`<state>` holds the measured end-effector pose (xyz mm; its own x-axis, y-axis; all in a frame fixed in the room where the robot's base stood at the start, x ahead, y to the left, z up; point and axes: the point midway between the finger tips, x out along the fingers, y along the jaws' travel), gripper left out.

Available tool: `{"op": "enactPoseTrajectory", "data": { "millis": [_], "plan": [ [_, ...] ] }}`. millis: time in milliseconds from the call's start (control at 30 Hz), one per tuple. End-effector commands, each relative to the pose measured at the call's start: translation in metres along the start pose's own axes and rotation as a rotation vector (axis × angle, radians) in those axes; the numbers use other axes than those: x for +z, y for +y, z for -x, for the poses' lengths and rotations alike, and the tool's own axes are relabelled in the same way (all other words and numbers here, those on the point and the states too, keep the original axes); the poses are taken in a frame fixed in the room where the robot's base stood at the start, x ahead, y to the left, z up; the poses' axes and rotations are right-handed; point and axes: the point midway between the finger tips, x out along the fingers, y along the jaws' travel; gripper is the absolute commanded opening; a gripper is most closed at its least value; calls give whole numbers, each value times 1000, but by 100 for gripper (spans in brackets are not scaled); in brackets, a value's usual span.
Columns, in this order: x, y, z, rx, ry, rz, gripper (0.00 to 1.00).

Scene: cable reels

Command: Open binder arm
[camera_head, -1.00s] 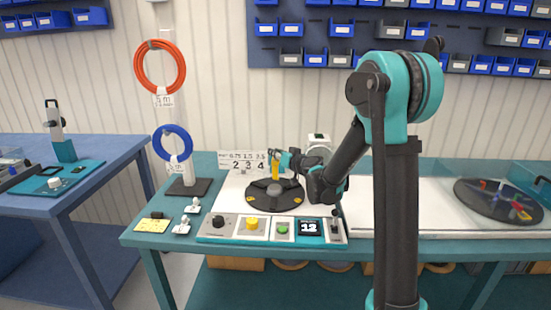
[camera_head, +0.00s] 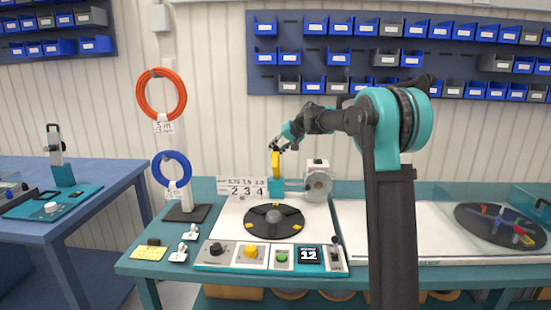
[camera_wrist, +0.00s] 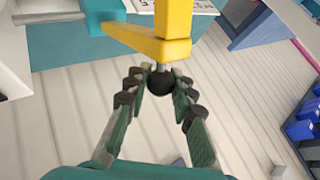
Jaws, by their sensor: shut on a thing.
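The yellow binder arm (camera_head: 276,165) stands raised above a teal post (camera_head: 276,187) at the back of the bench unit. In the wrist view the yellow arm (camera_wrist: 160,42) comes in from the top, and a black knob (camera_wrist: 160,82) sticks out from its end. My gripper (camera_head: 277,145) is at the top of the yellow arm. In the wrist view my gripper (camera_wrist: 158,77) has its two fingers closed around the black knob.
A black round turntable (camera_head: 272,221) lies in front of the post. A control panel (camera_head: 266,258) with knobs and a display is at the front. A grey spool unit (camera_head: 318,183) stands right of the post. A stand with orange (camera_head: 160,94) and blue (camera_head: 171,169) coils is left.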

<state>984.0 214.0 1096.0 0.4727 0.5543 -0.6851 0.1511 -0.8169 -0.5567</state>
Motion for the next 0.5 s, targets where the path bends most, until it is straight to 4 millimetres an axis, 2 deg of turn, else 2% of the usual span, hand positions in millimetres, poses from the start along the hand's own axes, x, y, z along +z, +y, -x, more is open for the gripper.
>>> {"op": "enactPoseTrajectory", "data": {
  "millis": [100,500],
  "plan": [
    [-17,0,-4,14,-69,-49,0],
    [-49,2,-16,51,-259,-178,0]
  ]
}}
